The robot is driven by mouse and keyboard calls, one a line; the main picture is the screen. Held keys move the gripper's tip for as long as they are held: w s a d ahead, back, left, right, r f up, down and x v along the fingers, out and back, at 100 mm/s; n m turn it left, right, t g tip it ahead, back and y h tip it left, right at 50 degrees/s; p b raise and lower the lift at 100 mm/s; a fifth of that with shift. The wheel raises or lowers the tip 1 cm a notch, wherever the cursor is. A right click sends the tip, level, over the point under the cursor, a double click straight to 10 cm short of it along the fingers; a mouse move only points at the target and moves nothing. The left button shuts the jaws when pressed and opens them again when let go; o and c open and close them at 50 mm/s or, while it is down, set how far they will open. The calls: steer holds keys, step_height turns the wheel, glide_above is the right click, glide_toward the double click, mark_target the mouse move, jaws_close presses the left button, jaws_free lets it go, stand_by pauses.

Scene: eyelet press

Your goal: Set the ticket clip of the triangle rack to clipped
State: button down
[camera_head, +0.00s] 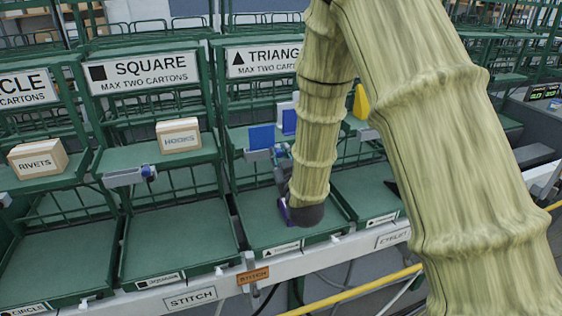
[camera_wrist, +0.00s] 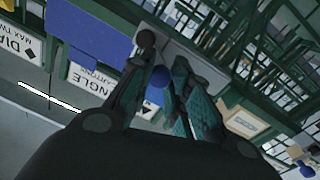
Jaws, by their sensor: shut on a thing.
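The triangle rack's white sign (camera_head: 262,61) is partly hidden by my arm; it also shows tilted in the wrist view (camera_wrist: 92,80). Below it is the ticket clip, a grey bar (camera_head: 258,155) with a blue ball knob (camera_wrist: 158,77). Blue tickets (camera_head: 262,137) stand at the bar, and one looms large in the wrist view (camera_wrist: 85,35). I cannot tell whether the clip grips them. My gripper (camera_wrist: 163,56) is shut on the blue knob, one finger on each side. In the head view my gripper (camera_head: 281,181) is mostly hidden behind my arm.
The square rack (camera_head: 180,230) at left has its own grey clip (camera_head: 122,178) and a HOOKS carton (camera_head: 179,135). A RIVETS carton (camera_head: 38,159) stands further left. A yellow object (camera_head: 361,102) is right of my arm.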

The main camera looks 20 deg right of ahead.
steer(key=shift+f, duration=0.1)
steer(key=c, duration=1.3)
jaws_free()
steer(key=s, duration=1.2)
steer(key=shift+a, duration=0.25)
steer(key=shift+f, duration=0.1)
